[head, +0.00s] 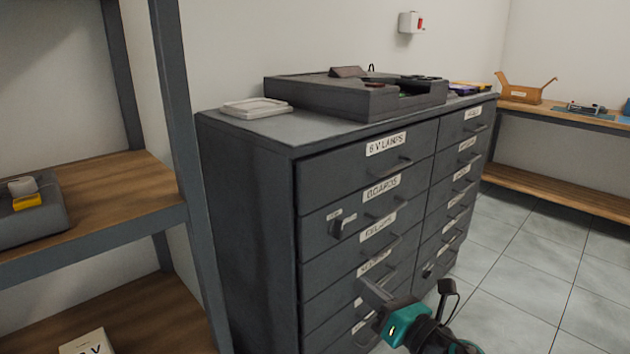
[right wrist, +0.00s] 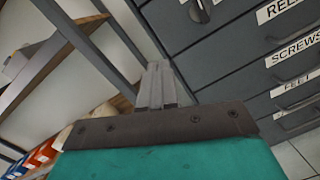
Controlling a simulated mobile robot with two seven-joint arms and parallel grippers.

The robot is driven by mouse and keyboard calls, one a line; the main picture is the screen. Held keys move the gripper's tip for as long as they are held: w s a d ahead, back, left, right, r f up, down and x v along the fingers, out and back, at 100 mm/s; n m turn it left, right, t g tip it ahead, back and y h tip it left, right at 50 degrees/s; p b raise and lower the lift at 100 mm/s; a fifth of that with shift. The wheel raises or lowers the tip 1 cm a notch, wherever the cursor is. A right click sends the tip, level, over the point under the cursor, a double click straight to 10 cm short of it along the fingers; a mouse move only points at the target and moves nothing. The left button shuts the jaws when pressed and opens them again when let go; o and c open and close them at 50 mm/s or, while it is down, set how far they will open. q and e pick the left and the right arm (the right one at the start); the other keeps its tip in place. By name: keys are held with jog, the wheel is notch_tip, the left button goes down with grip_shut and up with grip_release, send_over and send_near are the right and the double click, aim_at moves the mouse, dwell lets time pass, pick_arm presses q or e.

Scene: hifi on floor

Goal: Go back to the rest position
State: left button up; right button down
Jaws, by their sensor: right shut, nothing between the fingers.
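My right gripper (head: 372,290) is at the lower middle of the head view, in front of the dark grey drawer cabinet (head: 245,215). Its fingers are shut with nothing between them. In the right wrist view the closed fingers (right wrist: 157,85) point up toward the cabinet's side edge and the shelf post. The teal gripper body fills the bottom of that view. I cannot tell from the pictures whether the fingers touch the cabinet front. My left gripper is not in view.
A metal shelf with wooden boards (head: 130,180) stands close at the left. On the cabinet lie a flat white tray (head: 256,107) and a dark hi-fi-like unit (head: 330,97). A wooden workbench (head: 560,115) runs along the back right. The tiled floor (head: 520,285) at the right is clear.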

jog(key=s+d+f+n+g+h, duration=0.1)
jog(key=s+f+n+g+h, duration=0.3)
jog(key=s+n, duration=0.6)
jog(key=s+d+f+n+t+h, duration=0.1)
jog(key=s+f+n, duration=0.45)
jog(key=n, duration=0.85)
jog(key=s+d+f+n+g+h, duration=0.1)
jog(key=s+f+n+g+h, duration=0.15)
jog(key=s+f+n, duration=0.65)
pick_arm(q)
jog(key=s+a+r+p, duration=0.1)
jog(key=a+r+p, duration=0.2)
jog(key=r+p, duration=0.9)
jog(key=p, duration=0.4)
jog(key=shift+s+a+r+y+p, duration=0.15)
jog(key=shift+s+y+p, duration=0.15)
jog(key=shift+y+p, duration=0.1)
pick_arm(e)
notch_tip(320, 180, up, 16)
jog(key=w+d+n+t+h, duration=0.1)
jog(key=d+n, duration=0.2)
jog(key=shift+w+f+h, duration=0.1)
jog(key=shift+f+h, duration=0.05)
jog(key=shift+h, duration=0.1)
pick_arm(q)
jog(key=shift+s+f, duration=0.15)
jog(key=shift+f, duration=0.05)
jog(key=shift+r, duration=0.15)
